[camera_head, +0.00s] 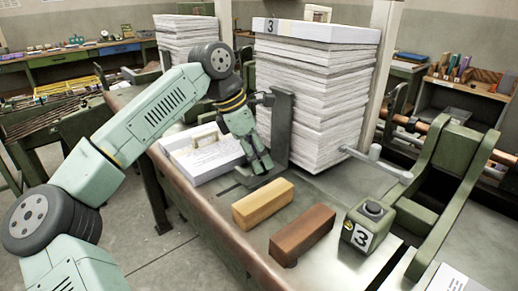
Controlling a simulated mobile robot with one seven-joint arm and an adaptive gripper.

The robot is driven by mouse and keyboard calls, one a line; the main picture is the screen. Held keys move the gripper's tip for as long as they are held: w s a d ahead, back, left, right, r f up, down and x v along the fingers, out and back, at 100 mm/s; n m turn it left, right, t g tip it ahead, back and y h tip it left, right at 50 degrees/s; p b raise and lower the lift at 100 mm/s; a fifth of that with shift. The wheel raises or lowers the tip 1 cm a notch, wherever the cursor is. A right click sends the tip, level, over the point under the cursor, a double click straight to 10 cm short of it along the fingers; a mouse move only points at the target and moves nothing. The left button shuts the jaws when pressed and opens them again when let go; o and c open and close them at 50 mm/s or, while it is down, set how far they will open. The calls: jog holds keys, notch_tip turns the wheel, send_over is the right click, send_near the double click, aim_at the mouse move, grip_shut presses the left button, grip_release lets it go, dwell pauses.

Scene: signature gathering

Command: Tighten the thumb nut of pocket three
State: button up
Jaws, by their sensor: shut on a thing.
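My gripper (263,166) points down at the foot of a dark grey upright guide plate (281,128), on its left side. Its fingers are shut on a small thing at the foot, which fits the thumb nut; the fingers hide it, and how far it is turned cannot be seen. The guide plate stands upright beside a tall stack of white printed sheets (318,100).
A yellow block (262,204) and a brown block (302,234) lie near the table's front edge. A green box (362,228) marked 3, with a dark knob, stands to their right. A green machine frame (452,190) stands at right.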

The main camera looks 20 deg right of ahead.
jog(key=shift+w+r+m+g+p, duration=0.1)
jog(key=shift+m+g+p, duration=0.25)
jog(key=shift+m, duration=0.45)
jog(key=o, duration=1.1)
jog(key=shift+o, duration=0.2)
jog(key=v, duration=1.1)
jog(key=shift+r, duration=0.4)
